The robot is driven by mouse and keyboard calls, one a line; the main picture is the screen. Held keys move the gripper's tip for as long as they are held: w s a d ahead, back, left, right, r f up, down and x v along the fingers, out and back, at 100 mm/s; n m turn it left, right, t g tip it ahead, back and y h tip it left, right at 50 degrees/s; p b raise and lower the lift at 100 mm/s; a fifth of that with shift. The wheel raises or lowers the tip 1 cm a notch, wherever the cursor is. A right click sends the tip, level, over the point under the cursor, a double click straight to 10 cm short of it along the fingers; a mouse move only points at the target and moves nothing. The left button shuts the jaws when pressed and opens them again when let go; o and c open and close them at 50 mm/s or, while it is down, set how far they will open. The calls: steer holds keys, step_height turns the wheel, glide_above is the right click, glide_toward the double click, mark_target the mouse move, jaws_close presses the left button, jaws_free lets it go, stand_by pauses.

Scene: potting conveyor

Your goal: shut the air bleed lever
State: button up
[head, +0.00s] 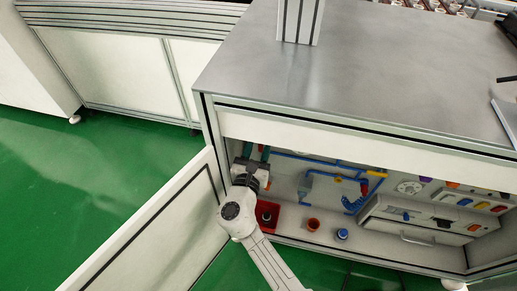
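My gripper (256,163) is inside the open cabinet at its left end, seen from above and behind. Its fingers are too small and too covered to tell whether they are open or shut, or whether they touch anything. Teal parts show right beside it. I cannot tell for sure which part is the air bleed lever. Blue air pipes (310,158) run along the cabinet's back wall, right of my gripper.
The cabinet door (165,225) stands open at the left. A handled grey box (412,222) is at the right. The worktop (350,70) overhangs.

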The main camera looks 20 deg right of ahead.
steer(key=shift+w+d, duration=0.2)
jaws_close()
stand_by(0.3)
